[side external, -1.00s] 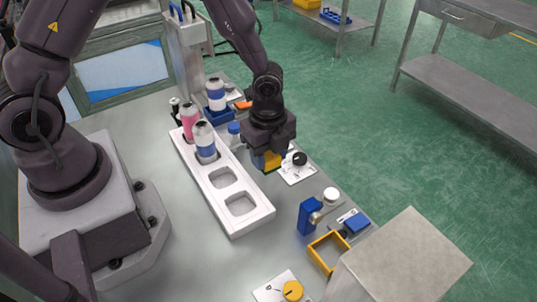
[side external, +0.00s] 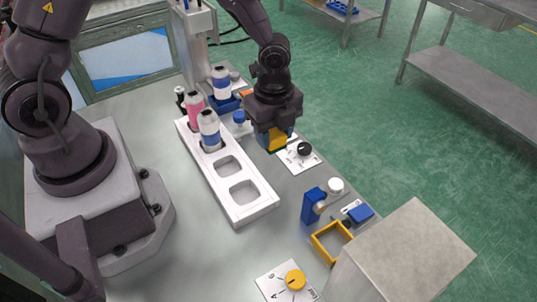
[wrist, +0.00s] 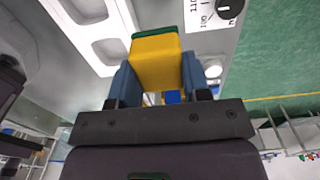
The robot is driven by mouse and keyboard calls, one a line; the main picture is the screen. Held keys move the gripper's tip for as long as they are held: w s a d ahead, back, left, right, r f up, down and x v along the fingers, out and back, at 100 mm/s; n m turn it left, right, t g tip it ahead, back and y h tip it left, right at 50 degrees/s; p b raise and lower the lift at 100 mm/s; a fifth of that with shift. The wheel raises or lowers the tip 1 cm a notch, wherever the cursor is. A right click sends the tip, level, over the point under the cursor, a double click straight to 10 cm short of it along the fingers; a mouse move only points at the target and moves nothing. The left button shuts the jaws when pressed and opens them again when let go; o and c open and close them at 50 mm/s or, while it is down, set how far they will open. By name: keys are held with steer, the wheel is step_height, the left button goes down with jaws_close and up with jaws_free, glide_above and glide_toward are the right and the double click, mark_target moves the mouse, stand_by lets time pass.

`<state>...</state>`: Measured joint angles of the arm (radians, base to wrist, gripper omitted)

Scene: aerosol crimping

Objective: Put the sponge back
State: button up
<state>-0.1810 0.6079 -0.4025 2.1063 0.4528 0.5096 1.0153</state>
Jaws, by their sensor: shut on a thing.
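The sponge (side external: 275,139) is a yellow block with a dark green layer on its lower face. My gripper (side external: 273,128) is shut on it and holds it above the bench, between the white rack and the black knob plate. In the wrist view the sponge (wrist: 156,62) sits between the two blue fingers of my gripper (wrist: 158,80), its green edge away from the palm. A yellow open frame (side external: 331,242) lies empty on the bench at the lower right, beside the grey box.
A white rack (side external: 240,213) holds a pink and a blue-white can; its two near pockets are empty. A black knob plate (side external: 301,157), a blue fixture (side external: 313,204), a grey box (side external: 408,262) and a yellow dial (side external: 295,279) stand around. Bare bench shows between rack and frame.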

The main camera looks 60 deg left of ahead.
steer(key=s+d+m, duration=0.2)
steer(key=s+d, duration=0.1)
steer(key=d, duration=0.5)
steer(key=n, duration=0.2)
glide_above(271, 237)
step_height(271, 237, down, 4)
steer(key=shift+s+f, duration=0.1)
steer(key=shift+f, duration=2.3)
steer(key=shift+f, duration=0.1)
steer(key=o, duration=1.2)
